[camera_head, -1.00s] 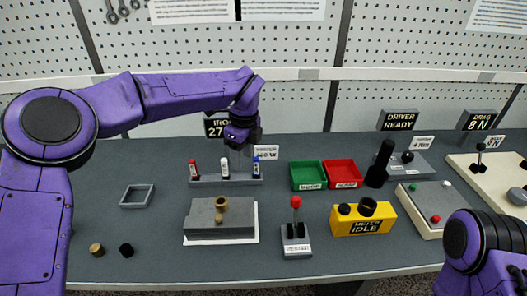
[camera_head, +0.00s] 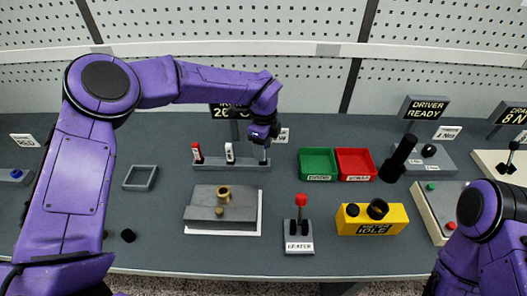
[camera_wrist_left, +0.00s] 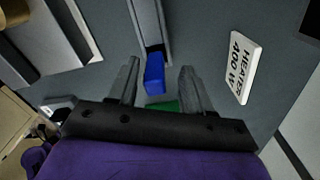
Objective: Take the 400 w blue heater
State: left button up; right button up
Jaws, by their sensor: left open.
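The blue heater (camera_wrist_left: 154,74) stands in the right-hand slot of the grey rack (camera_head: 216,166). In the left wrist view it lies between my left gripper's two open fingers (camera_wrist_left: 158,84), with gaps on both sides. In the head view my left gripper (camera_head: 263,151) is over the rack's right end and hides most of the blue heater. A white card (camera_wrist_left: 238,66) reading "HEATER 400 W" lies beside it. My right arm shows at the lower right, but its gripper is out of frame.
A red heater (camera_head: 197,153) and a white heater (camera_head: 229,153) stand in the same rack, left of the gripper. Green (camera_head: 318,164) and red (camera_head: 355,164) trays sit to the right. A grey block (camera_head: 205,214) lies in front, and a red-knobbed lever (camera_head: 301,225) stands nearer.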

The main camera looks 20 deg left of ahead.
pick_arm(q)
jog(key=shift+s+f, duration=0.1)
jog(key=shift+f, duration=0.1)
jog(key=shift+s+r, duration=0.1)
jog(key=shift+s, duration=0.15)
jog(key=shift+w, duration=0.1)
grip_shut()
